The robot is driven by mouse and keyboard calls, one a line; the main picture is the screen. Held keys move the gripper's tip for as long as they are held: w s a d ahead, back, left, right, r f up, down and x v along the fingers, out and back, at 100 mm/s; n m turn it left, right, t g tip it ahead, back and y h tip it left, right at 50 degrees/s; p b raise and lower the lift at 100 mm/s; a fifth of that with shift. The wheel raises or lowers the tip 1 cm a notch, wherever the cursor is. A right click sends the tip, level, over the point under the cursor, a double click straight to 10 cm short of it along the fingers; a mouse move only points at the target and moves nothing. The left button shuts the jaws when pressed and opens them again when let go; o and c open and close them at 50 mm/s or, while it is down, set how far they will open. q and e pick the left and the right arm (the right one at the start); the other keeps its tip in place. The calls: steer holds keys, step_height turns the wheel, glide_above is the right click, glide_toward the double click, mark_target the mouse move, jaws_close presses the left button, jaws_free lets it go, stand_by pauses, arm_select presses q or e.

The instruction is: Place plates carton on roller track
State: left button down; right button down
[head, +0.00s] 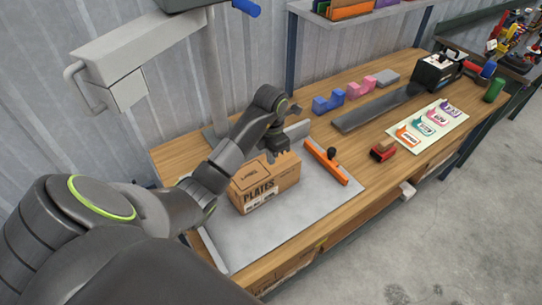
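The plates carton (268,191) is a brown box printed "PLATES". It sits upright on a pale grey sheet (236,236) on the wooden bench. My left gripper (275,157) is at the carton's top far edge, pointing down. It overlaps the carton in the picture; I cannot tell whether it touches it or how far its fingers are apart. A long dark grey strip (378,108) lies farther along the bench; it may be the roller track, but no rollers can be made out. My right gripper is not in view.
An orange bar with a black knob (327,164) lies right of the carton. A grey post rises behind the carton.

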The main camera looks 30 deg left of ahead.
arm_select(q)
steer(key=c, duration=2.1)
jaws_free()
steer(key=o, duration=1.7)
steer(key=shift+c, duration=0.2)
